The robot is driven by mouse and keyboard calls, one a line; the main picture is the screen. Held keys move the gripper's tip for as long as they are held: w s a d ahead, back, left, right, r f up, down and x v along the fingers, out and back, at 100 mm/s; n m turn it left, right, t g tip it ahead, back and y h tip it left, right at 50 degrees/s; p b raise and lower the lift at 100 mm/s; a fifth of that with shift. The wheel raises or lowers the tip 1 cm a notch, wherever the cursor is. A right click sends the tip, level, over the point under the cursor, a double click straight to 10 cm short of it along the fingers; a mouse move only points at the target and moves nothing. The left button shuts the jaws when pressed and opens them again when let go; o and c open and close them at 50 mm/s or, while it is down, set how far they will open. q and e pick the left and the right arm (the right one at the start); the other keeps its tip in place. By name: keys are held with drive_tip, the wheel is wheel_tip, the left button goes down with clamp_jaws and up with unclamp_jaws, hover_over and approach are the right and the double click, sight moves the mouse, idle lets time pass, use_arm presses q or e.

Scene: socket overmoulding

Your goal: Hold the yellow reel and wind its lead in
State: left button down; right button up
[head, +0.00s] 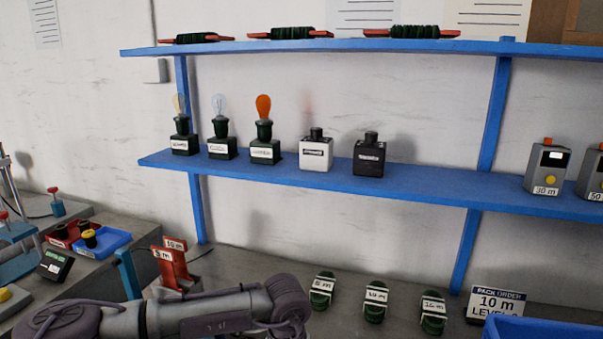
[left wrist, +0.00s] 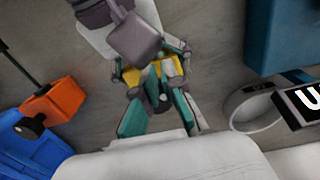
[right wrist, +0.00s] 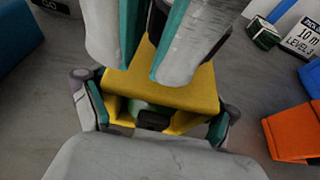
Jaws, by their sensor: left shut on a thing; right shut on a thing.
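The yellow reel (right wrist: 165,83) shows large in the right wrist view, close in front of my right gripper (right wrist: 140,60). A dark part lies behind and between the fingers. A grey block covers part of this spot. I cannot make out the lead. The head view shows neither gripper nor the reel.
Blue shelves (head: 410,187) hold lamps and boxes. Several green coils (head: 375,300) lie on the grey bench, left of a "10 m" order sign (head: 497,303) and blue bin (head: 545,330). An orange block (right wrist: 292,130) is right in the right wrist view. Red reel stands (head: 173,268) are left.

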use_arm(q)
wheel_tip(320, 180, up, 6)
drive_tip(key=shift+s+a, duration=0.2)
drive_tip(key=shift+a, duration=0.05)
idle(0.5)
drive_tip(key=d+f, duration=0.3)
drive_tip(key=f, duration=0.3)
drive_tip(key=shift+s+d, duration=0.2)
drive_tip(key=shift+s, duration=0.1)
idle(0.3)
drive_tip(key=shift+w+a, duration=0.1)
drive_tip(key=shift+w, duration=0.15)
idle(0.6)
drive_tip(key=shift+a, duration=0.25)
